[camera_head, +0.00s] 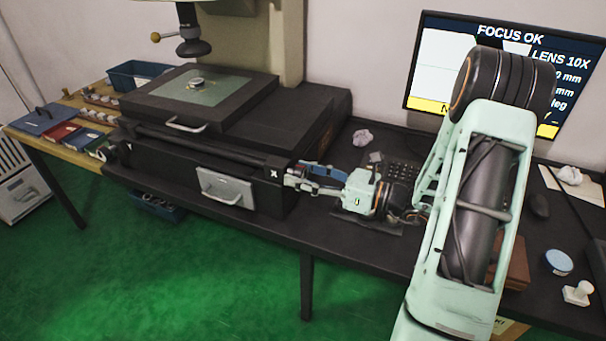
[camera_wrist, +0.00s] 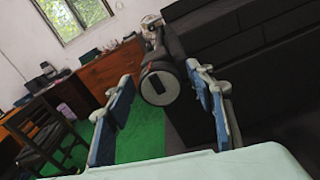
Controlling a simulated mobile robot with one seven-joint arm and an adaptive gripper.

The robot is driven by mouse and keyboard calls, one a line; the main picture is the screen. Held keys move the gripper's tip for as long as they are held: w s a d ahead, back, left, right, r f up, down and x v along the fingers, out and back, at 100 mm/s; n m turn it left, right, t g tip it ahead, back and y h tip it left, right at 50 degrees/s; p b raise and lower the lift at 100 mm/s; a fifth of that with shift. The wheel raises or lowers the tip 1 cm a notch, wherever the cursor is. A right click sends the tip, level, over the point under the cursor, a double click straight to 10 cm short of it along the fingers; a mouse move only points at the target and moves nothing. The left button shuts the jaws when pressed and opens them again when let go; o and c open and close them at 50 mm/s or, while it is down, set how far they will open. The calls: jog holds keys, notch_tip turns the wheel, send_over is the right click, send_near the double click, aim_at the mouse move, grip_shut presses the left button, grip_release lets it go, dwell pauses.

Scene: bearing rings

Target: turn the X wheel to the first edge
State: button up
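The X wheel (camera_wrist: 159,84) shows in the wrist view as a round grey knob with a dark rim and a dark mark on its face. My gripper (camera_wrist: 160,78) is open, its two blue-padded fingers on either side of the wheel with gaps visible. In the head view my gripper (camera_head: 300,178) is at the right end of the black measuring stage (camera_head: 190,165), beside the white X label, and hides most of the wheel. A small ring (camera_head: 195,83) lies on the stage glass (camera_head: 208,92).
A keyboard (camera_head: 400,172) lies behind my gripper and a mouse (camera_head: 538,205) farther right. A blue round tin (camera_head: 558,262) and a white stamp-like piece (camera_head: 577,292) sit at the right. Trays and a blue bin (camera_head: 135,75) stand on the left.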

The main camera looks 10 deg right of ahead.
jog(key=c, duration=0.9)
jog(key=shift+c, duration=0.2)
jog(key=shift+n, duration=0.4)
jog(key=shift+f+n+b, duration=0.1)
jog(key=shift+n+b, duration=0.9)
jog(key=shift+n, duration=0.2)
jog(key=shift+s+n+b, duration=0.1)
jog(key=shift+n+b, duration=0.5)
jog(key=shift+n, duration=0.5)
jog(key=o, duration=1.2)
jog(key=shift+c, duration=0.2)
